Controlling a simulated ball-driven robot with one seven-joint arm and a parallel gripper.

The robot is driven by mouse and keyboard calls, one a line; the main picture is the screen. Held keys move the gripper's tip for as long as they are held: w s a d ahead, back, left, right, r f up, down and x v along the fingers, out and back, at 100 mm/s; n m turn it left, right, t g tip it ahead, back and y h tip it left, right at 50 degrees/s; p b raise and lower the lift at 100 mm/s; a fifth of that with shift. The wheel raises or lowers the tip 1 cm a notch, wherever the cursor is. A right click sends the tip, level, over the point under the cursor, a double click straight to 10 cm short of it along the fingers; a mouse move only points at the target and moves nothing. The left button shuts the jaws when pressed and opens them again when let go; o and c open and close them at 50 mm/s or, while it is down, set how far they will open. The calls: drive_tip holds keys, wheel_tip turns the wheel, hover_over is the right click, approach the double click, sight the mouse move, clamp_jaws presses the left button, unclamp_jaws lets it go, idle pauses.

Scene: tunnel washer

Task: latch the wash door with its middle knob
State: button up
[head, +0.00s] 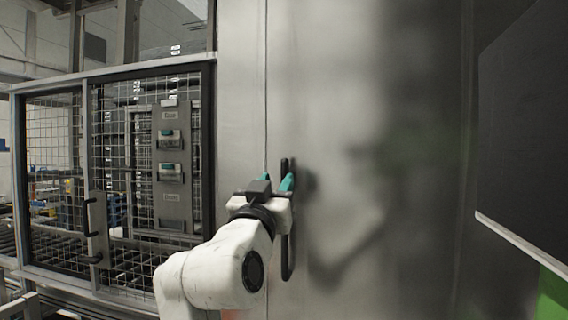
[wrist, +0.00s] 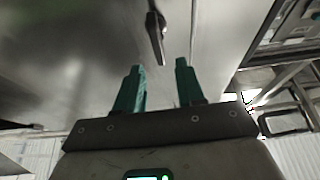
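The wash door (head: 340,90) is a tall brushed-steel panel with a vertical seam at its left. A long black upright handle (head: 287,262) stands on it, partly hidden behind my gripper. In the wrist view a black elongated knob or handle (wrist: 156,38) stands on the steel, ahead of my fingertips and roughly in line with the gap between them. I cannot tell whether it is the middle knob. My gripper (head: 276,182) is at the handle's upper part in the head view. Its teal fingers (wrist: 158,65) are apart with nothing between them; I see no contact.
A mesh guard gate (head: 60,150) with a black handle (head: 90,215) stands at the left. Behind the mesh is a grey panel with small switches (head: 170,140). A dark flat panel (head: 530,140) juts in at the right. The steel face between is bare.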

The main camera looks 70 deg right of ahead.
sight(283, 171)
drive_tip(key=p+x, duration=0.2)
drive_tip(key=x, duration=0.5)
drive_tip(key=shift+d, duration=0.15)
drive_tip(key=shift+f, duration=0.1)
clamp_jaws()
